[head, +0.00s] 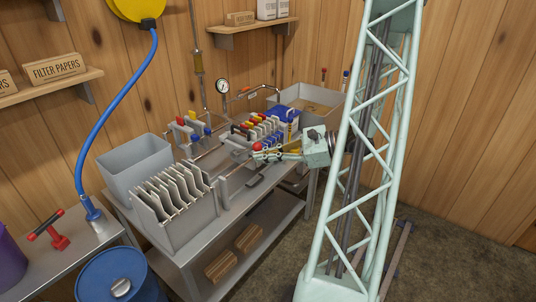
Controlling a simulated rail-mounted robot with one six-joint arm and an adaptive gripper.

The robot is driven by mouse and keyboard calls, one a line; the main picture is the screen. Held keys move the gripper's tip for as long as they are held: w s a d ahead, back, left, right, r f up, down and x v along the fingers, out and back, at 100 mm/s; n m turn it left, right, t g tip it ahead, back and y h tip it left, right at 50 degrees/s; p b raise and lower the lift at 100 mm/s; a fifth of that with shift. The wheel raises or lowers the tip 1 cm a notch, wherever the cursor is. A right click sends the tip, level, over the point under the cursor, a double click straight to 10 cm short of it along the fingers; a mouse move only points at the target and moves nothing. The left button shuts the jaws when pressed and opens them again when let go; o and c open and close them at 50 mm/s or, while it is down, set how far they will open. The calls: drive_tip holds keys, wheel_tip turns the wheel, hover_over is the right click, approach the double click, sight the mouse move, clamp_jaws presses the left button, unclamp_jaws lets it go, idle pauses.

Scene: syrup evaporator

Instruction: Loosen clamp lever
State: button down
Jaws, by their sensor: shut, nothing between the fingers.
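A small filter press with a row of pale plates (263,128) stands on the metal bench. A red ball knob (257,146) shows at its near end and looks like the end of the clamp lever; the lever's arm is too small and covered to make out. My gripper (259,155) reaches in from the right, its fingers pointing left, just below the red knob. The fingers are shut with nothing held. I cannot tell whether they touch the knob or lever.
A grey bin with upright filter plates (180,232) and an empty grey tub (135,165) stand to the left on the bench. Pipes with colored valve handles (190,125) and a pressure gauge (222,87) are behind. A basin (306,98) is at the back right.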

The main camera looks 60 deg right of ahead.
drive_tip(key=s+d+f+m+t+h, duration=0.2)
drive_tip(key=s+d+f+m+h, duration=0.3)
drive_tip(key=d, duration=0.7)
drive_tip(key=s+f+m, duration=0.1)
drive_tip(key=s+f, duration=0.1)
drive_tip(key=s, duration=0.1)
drive_tip(key=shift+s+d+f+t, duration=0.15)
drive_tip(key=shift+s+t, duration=0.15)
drive_tip(key=shift+w, duration=0.15)
drive_tip(key=r+b+x, duration=0.1)
drive_tip(key=r+x, duration=0.1)
drive_tip(key=x, duration=1)
drive_tip(key=shift+w+r, duration=0.35)
drive_tip(key=shift+w, duration=0.25)
drive_tip(key=shift+r, duration=0.15)
drive_tip(key=shift+w+r+p, duration=0.15)
drive_tip(key=shift+r+p, duration=0.2)
drive_tip(key=shift+p, duration=0.1)
